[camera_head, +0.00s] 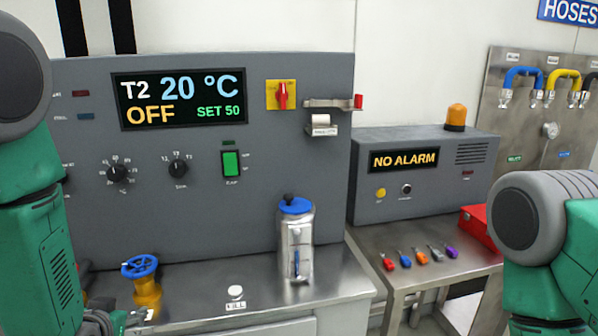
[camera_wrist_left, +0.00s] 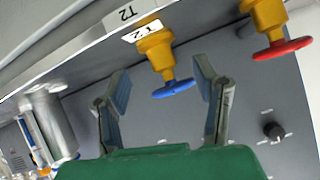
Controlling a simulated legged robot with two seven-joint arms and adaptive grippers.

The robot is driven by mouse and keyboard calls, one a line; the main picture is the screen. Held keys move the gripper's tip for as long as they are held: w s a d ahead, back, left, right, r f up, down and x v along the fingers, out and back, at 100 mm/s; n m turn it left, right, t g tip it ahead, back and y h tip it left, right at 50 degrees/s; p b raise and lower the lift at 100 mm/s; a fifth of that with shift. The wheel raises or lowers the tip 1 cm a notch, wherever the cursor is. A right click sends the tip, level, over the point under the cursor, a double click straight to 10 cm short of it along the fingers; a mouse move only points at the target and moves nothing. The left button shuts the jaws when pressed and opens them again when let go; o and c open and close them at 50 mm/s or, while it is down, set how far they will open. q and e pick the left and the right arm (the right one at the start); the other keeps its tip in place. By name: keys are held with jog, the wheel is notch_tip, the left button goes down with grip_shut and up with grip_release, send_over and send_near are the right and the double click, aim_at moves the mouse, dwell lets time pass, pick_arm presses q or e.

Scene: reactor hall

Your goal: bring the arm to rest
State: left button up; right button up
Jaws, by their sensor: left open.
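My left arm (camera_head: 38,230) comes in at the left edge of the head view. Its gripper (camera_head: 110,322) shows only in part at the bottom left, just below the yellow valve with a blue handwheel (camera_head: 140,267). In the left wrist view the gripper (camera_wrist_left: 162,78) is open, its two fingers on either side of the blue handwheel (camera_wrist_left: 173,88) with gaps between. The fingers hold nothing. My right arm (camera_head: 545,235) shows at the right edge of the head view; its gripper is out of view.
A metal canister with a blue lid (camera_head: 295,240) stands on the steel bench (camera_head: 335,275). A red-wheeled valve (camera_wrist_left: 283,48) is beside the blue one. The grey control panel (camera_head: 215,190) rises behind. Several small coloured items lie on the right-hand table (camera_head: 455,275).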

pick_arm(q)
jog(key=s+d+f+g+h+b, duration=0.1)
jog(key=s+d+f+g+b, duration=0.1)
jog(key=s+f, duration=0.55)
jog(key=s+d+f+g+h+b, duration=0.1)
jog(key=s+d+f+g+b, duration=0.3)
jog(key=f, duration=0.6)
jog(key=s+f+g, duration=0.2)
jog(key=s+f, duration=0.3)
jog(key=s, duration=0.4)
jog(key=s+d+f+m+g+h+b, duration=0.1)
jog(key=s+f+g, duration=0.1)
jog(key=s+f, duration=0.3)
jog(key=s, duration=0.4)
jog(key=shift+s, duration=0.35)
jog(key=shift+w+d+f, duration=0.1)
jog(key=shift+w+f, duration=0.05)
